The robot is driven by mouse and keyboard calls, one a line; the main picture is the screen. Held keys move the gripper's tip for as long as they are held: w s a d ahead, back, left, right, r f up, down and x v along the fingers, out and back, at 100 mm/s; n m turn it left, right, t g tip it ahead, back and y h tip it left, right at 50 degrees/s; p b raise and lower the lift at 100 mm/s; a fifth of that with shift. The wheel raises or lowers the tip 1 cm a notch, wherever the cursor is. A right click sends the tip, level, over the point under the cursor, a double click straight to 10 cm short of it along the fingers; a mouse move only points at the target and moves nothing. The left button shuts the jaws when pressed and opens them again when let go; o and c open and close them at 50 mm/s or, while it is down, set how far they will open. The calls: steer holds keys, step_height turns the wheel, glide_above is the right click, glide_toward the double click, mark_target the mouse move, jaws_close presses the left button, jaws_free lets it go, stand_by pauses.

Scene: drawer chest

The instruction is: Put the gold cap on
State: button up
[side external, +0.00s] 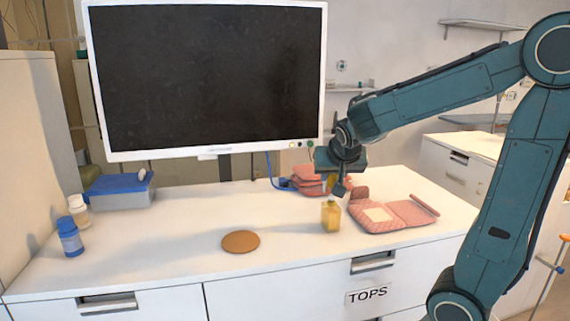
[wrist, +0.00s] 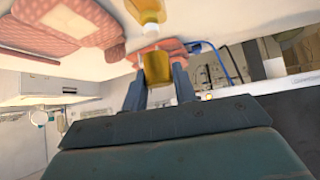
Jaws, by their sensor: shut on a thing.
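The gold cap (wrist: 158,68) is between the two fingers of my gripper (wrist: 160,88) in the wrist view. The gripper is shut on it. The yellow bottle (side external: 331,217) stands upright on the white counter in the side view. Its body also shows at the top of the wrist view (wrist: 146,11), with a pale neck (wrist: 151,30) just beyond the cap. In the side view my gripper (side external: 340,188) points down close above the bottle, slightly to its right. The cap looks apart from the neck, but the exact gap is hard to tell.
An open pink quilted case (side external: 375,222) lies right of the bottle, and folded pink cloths (side external: 308,178) lie behind. A brown disc (side external: 241,242) lies at front left. A monitor (side external: 205,80) stands behind. A drawer labelled TOPS (side external: 367,295) is below.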

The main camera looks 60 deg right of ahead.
mark_target(332, 196)
steer(key=shift+f, duration=0.75)
stand_by(1.2)
steer(key=shift+f, duration=1.85)
jaws_close()
steer(key=o, duration=1.1)
jaws_free()
steer(key=shift+a+r, duration=0.1)
steer(key=shift+r, duration=0.05)
steer(key=shift+v, duration=6.75)
